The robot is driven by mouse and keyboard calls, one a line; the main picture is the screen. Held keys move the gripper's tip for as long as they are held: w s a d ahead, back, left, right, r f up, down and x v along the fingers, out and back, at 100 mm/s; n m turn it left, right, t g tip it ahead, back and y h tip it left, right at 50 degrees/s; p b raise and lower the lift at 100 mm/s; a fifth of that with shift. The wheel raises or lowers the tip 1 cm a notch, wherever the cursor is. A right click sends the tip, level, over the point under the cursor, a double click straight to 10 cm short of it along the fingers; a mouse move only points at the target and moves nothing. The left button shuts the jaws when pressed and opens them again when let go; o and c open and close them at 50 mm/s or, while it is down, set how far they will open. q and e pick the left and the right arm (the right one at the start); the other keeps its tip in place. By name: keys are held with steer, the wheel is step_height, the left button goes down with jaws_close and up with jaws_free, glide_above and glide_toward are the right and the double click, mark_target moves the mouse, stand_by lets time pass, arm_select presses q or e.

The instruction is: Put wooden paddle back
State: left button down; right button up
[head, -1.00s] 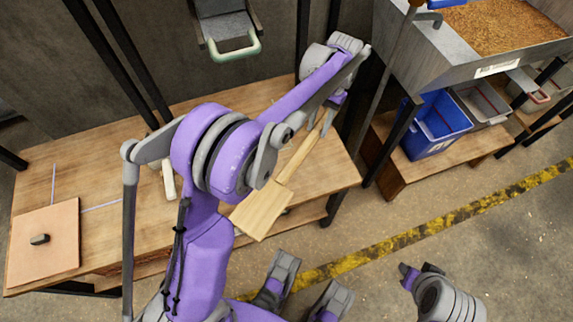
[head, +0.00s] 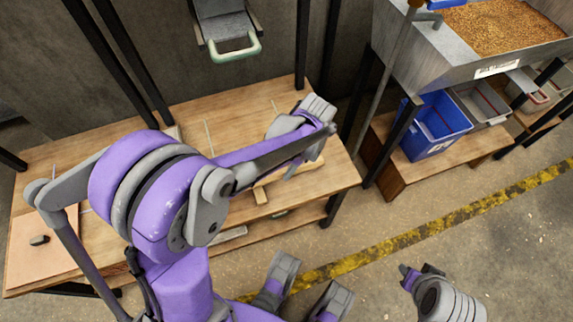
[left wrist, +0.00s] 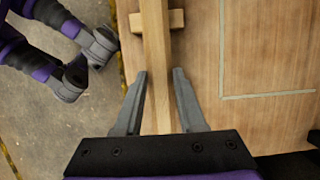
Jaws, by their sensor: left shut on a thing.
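My left gripper (head: 292,170) is over the right part of the wooden table, mostly behind my own arm in the head view. In the left wrist view its two fingers (left wrist: 160,76) stand on either side of the light wooden paddle (left wrist: 154,35), and it is shut on the paddle's long narrow part. The paddle now shows as a narrow bar, with its broad face not visible. In the head view only a strip of the paddle (head: 310,168) shows under my arm. A short wooden crosspiece (left wrist: 177,19) lies across or under the bar; I cannot tell whether they touch.
The wooden table (head: 335,165) has a pale corner outline (left wrist: 221,70) beside the paddle. A cutting board (head: 60,255) with a small dark object (head: 39,240) lies at the left. A blue bin (head: 435,125) stands on a low shelf at the right, below a grain trough (head: 500,30).

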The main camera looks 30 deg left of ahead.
arm_select(q)
steer(key=shift+f+b, duration=1.25)
steer(key=shift+f, duration=0.8)
steer(key=shift+w+f, duration=0.1)
steer(key=shift+f, duration=0.15)
steer(key=shift+c, duration=2.1)
jaws_free()
steer(key=shift+r, duration=0.1)
steer(key=p+v, duration=0.2)
steer(key=v, duration=0.8)
steer(key=shift+w+r, duration=0.15)
steer(key=shift+r, duration=0.2)
